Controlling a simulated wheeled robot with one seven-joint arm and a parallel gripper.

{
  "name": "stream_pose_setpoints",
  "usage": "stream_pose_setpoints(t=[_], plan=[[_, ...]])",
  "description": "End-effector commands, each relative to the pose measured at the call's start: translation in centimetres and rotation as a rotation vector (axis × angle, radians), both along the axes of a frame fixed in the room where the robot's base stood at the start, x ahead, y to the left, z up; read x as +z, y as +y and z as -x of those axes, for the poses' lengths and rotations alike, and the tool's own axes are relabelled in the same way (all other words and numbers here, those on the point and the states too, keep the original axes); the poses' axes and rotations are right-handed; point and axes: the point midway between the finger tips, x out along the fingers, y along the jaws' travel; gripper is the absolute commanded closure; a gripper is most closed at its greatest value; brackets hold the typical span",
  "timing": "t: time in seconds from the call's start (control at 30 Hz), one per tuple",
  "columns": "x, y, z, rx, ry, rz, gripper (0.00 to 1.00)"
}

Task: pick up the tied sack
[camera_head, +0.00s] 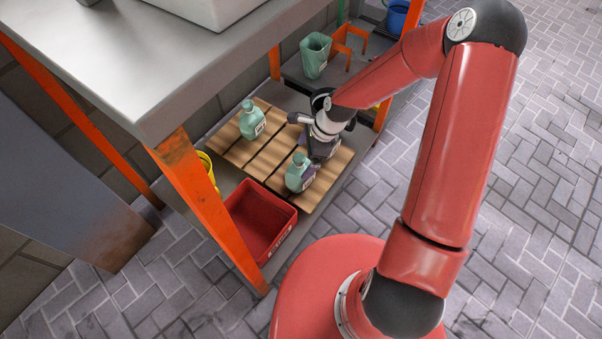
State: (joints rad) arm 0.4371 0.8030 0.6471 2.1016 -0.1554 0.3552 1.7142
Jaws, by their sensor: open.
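I cannot make out a tied sack for certain. A small purplish patch shows beside the near green bottle (298,174), partly behind my gripper (312,155), and I cannot tell what it is. My gripper is open and low over the wooden slatted board (232,152) on the lower shelf, close to the near bottle. Its fingertips are small and partly hidden, so I cannot tell whether it touches anything. My red arm reaches in from the right and covers part of the board.
Another green bottle (252,124) stands at the board's far left. A red bin (262,228) is at the near end, with a yellow container (207,168) behind the orange leg (205,195). A green bin (315,56) stands farther back. The metal tabletop (150,60) overhangs the shelf. Paved floor at right is clear.

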Motion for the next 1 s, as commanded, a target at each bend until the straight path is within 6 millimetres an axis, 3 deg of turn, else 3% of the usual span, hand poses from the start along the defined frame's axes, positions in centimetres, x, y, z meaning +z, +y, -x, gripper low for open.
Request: stream_pose_setpoints(t=[0.43,0.77,1.0], plan=[[-5.6,2.5,0.2,0.005,0.0,0.001,0.01],[-6.1,2.7,0.1,0.002,-0.002,0.002,0.01],[-6.1,2.7,0.2,0.003,-0.001,0.002,0.33]])
